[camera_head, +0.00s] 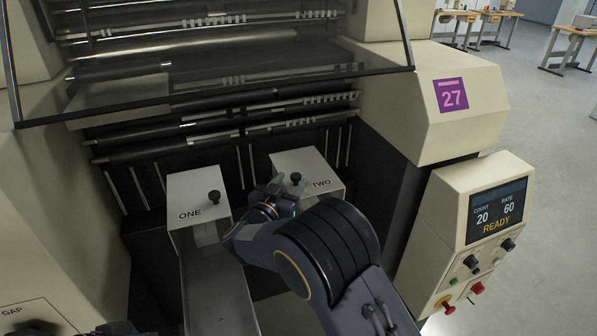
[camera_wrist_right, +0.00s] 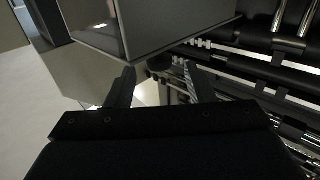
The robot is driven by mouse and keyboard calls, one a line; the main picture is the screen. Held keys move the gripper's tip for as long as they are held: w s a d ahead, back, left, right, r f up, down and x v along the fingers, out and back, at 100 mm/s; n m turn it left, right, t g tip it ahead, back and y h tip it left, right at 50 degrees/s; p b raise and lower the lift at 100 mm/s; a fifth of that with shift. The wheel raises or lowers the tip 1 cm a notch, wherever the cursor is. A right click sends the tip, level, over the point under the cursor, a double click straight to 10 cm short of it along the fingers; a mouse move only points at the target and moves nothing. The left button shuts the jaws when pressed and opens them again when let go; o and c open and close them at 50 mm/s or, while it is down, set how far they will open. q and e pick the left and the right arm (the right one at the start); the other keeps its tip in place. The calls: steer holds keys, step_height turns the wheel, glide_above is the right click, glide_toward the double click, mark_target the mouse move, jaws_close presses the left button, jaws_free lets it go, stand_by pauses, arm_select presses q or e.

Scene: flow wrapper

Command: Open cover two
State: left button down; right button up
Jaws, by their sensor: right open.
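Cover two (camera_head: 309,164) is a pale box lid marked TWO, with a dark knob (camera_head: 296,178) near its front edge. It lies flat and looks shut. My right gripper (camera_head: 277,187) is at the knob, just to its left in the head view. In the right wrist view my right gripper (camera_wrist_right: 160,72) is open, with its two fingers apart. A dark round shape, which looks like the knob (camera_wrist_right: 158,63), shows between the fingertips. I cannot tell whether they touch it. My left gripper cannot be made out.
Cover one (camera_head: 195,185), with its own knob, stands to the left, above a metal channel (camera_head: 215,290). A clear guard (camera_head: 230,80) and rollers hang above and behind. A control panel (camera_head: 470,235) reading READY stands at the right.

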mark_target(299, 171)
steer(key=x, duration=0.5)
steer(key=shift+w+d+p, duration=0.15)
steer(key=shift+w+p, duration=0.15)
steer(key=shift+w, duration=0.05)
jaws_close()
